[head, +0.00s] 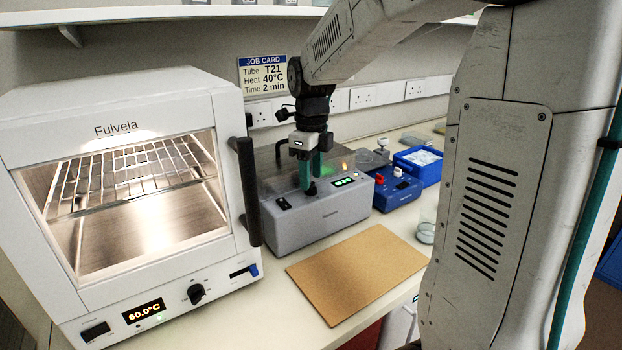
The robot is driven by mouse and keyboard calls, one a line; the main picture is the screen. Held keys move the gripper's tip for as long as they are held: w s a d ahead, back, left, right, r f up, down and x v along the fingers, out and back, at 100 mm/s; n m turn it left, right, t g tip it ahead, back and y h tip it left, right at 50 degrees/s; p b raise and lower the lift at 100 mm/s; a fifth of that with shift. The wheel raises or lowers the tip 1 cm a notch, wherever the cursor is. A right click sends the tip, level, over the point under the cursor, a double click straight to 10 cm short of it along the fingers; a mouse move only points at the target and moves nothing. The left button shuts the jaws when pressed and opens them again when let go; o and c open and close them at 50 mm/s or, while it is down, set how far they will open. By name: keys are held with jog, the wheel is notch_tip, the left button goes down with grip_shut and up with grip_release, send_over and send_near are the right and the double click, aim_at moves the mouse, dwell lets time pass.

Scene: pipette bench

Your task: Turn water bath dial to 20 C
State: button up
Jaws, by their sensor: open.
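The water bath (300,233) is a grey box with a clear-looking top, standing on the bench behind a brown board. Its front panel has a black switch on the left and a small green display (344,182), too small to read. A small dark knob, which looks like its dial (311,189), shows just below my fingertips. My gripper (312,182) points down at the panel with its teal fingers open, one on each side of the dial or just above it. I cannot tell whether they touch it.
A white oven (120,85) reading 60.0°C stands on the left, its dark handle near the bath. A brown board (352,270) lies in front. A blue device (396,190) and blue tray (428,168) are at right. A job card (262,76) reads 40°C.

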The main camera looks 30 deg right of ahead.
jog(key=shift+f, duration=0.9)
jog(key=c, duration=1)
jog(key=shift+n, duration=0.3)
